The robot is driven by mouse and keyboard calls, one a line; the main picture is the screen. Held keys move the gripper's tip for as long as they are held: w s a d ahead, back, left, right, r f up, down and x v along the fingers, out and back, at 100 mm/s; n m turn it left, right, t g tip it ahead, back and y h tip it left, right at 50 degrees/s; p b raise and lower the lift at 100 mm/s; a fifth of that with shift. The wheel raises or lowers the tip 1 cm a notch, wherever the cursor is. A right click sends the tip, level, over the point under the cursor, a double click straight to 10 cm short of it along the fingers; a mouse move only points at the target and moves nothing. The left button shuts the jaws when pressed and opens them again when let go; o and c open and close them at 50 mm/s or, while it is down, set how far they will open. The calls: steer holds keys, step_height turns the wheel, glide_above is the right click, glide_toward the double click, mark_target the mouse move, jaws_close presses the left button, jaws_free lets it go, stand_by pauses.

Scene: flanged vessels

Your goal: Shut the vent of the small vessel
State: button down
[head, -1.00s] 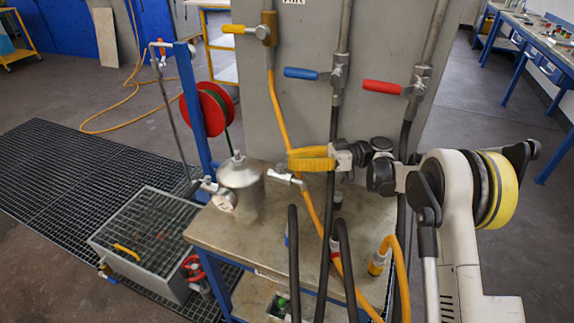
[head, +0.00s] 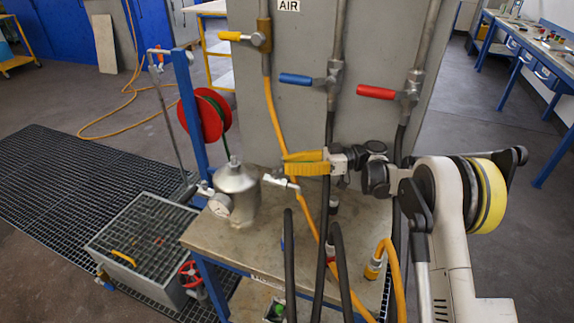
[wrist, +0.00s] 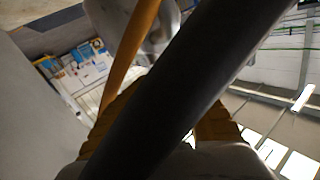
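The small vessel (head: 236,192) is a metal pot with a domed lid, upright on the bench's left part. A round gauge (head: 220,206) sits on its left side. A small fitting with a pale lever (head: 281,183), which may be the vent, sticks out on its right; whether it is open or shut I cannot tell. My gripper (head: 304,162), with yellow fingers, is above and right of that fitting, apart from it. In the wrist view its fingers (wrist: 160,122) show on both sides of a dark hose (wrist: 185,80), spread apart. The hose hides what lies between them.
Black hoses (head: 341,270) and a yellow hose (head: 274,110) hang around my gripper and the bench (head: 215,243). A grey panel (head: 350,35) with yellow, blue and red levers stands behind. A grated tank (head: 140,245) is left of the bench.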

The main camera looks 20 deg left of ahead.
steer(key=c, duration=1.3)
jaws_free()
steer(key=shift+c, duration=0.2)
step_height(320, 180, up, 10)
